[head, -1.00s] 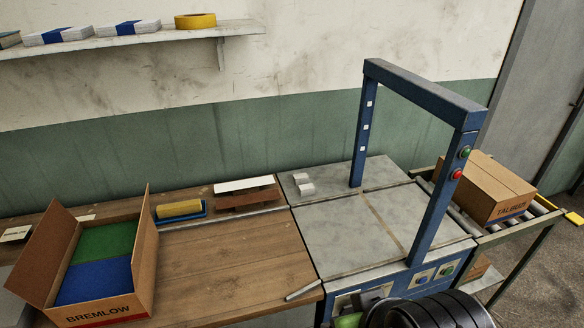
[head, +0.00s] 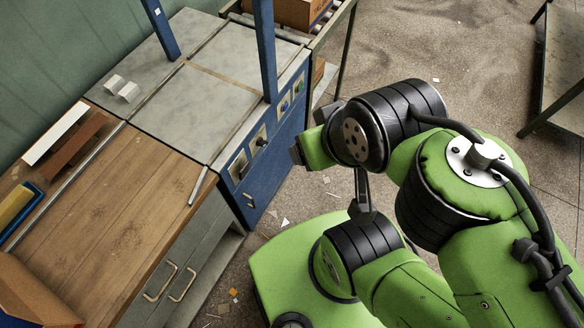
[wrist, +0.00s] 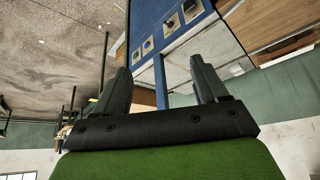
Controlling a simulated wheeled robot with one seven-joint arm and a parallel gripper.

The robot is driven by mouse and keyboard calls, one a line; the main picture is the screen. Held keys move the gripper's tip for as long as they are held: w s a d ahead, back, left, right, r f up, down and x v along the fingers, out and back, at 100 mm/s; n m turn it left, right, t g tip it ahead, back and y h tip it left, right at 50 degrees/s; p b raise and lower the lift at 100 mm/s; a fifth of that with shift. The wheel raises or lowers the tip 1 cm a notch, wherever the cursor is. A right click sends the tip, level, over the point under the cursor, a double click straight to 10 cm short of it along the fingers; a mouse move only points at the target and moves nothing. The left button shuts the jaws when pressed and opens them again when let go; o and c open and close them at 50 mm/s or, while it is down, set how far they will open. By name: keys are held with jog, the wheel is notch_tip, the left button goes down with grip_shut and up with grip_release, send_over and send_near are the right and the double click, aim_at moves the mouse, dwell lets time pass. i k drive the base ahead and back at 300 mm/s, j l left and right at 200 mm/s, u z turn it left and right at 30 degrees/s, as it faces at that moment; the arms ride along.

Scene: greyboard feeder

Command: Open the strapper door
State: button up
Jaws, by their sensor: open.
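The strapper is a blue cabinet with a grey steel top (head: 195,115) and a blue arch (head: 264,50). Its blue front (head: 275,172) carries square control plates with knobs below the top edge. A small pale fitting shows low on the front's left part; I cannot tell for sure where the door's edges or handle are. The front looks closed. My gripper (head: 297,153) is in front of it, apart from it, partly hidden by my wrist. In the wrist view my gripper (wrist: 163,84) has its two dark fingers wide apart with nothing between them; the blue front (wrist: 150,18) shows beyond.
A wooden bench (head: 120,210) adjoins the strapper on the left, with a grey cabinet and two pulls (head: 170,282) beneath. A roller conveyor (head: 335,25) with a carton (head: 297,10) stands behind on the right. Open floor (head: 480,95) lies to the right, with paper scraps scattered about.

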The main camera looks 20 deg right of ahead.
aim_at(254, 192)
jog(key=j+u, duration=0.15)
jog(key=u, duration=0.25)
jog(key=i+j+u, duration=0.1)
jog(key=u, duration=0.35)
jog(key=i+u, duration=0.15)
jog(key=u, duration=0.25)
jog(key=i+j+u, duration=0.1)
jog(key=u, duration=0.35)
